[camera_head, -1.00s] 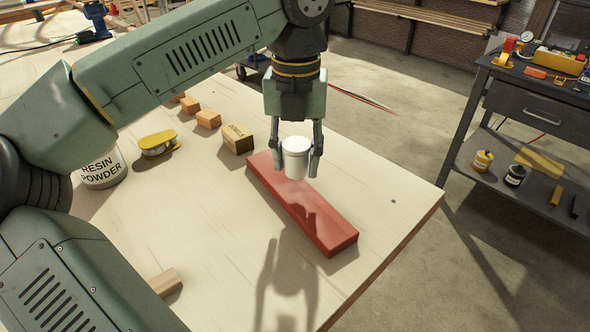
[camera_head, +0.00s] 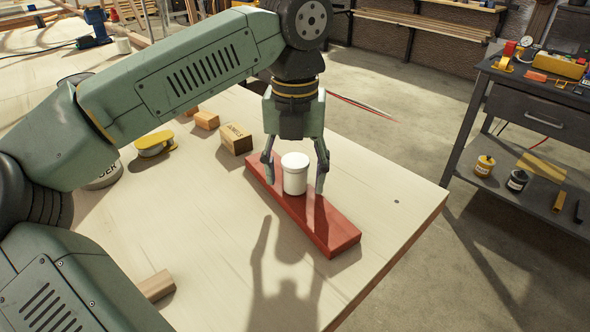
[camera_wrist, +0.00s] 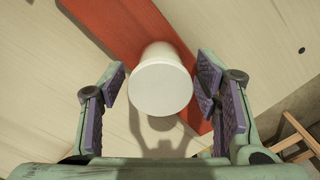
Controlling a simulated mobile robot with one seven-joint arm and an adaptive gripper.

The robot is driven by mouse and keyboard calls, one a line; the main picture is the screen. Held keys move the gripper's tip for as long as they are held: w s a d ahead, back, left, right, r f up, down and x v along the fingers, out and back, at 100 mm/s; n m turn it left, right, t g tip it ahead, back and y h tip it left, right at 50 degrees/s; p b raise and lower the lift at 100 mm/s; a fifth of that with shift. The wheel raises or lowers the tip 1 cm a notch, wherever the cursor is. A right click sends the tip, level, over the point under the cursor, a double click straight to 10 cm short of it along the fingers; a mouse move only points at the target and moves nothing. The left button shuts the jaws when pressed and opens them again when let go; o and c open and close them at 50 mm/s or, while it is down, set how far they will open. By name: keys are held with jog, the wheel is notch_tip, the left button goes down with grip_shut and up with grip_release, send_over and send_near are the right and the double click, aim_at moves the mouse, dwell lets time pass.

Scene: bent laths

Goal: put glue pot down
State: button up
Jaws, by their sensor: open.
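The glue pot (camera_head: 295,177) is white with a white lid and stands upright on the red block (camera_head: 327,226), which lies flat on the workbench. My gripper (camera_head: 296,176) is open around the pot, with one finger on each side and a gap to each. In the wrist view the pot's lid (camera_wrist: 160,90) lies between the spread purple finger pads (camera_wrist: 163,95). The red block (camera_wrist: 122,28) runs diagonally beneath it.
A wooden block with lettering (camera_head: 235,139), smaller wooden blocks (camera_head: 206,120) and a yellow tape-like item (camera_head: 154,144) lie left of the red block. A wood piece (camera_head: 156,286) lies near the front. The bench (camera_head: 385,220) is bare right of the red block.

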aim_at(295, 162)
notch_tip(295, 162, up, 12)
jog(key=shift+r, duration=0.2)
dwell(0.4)
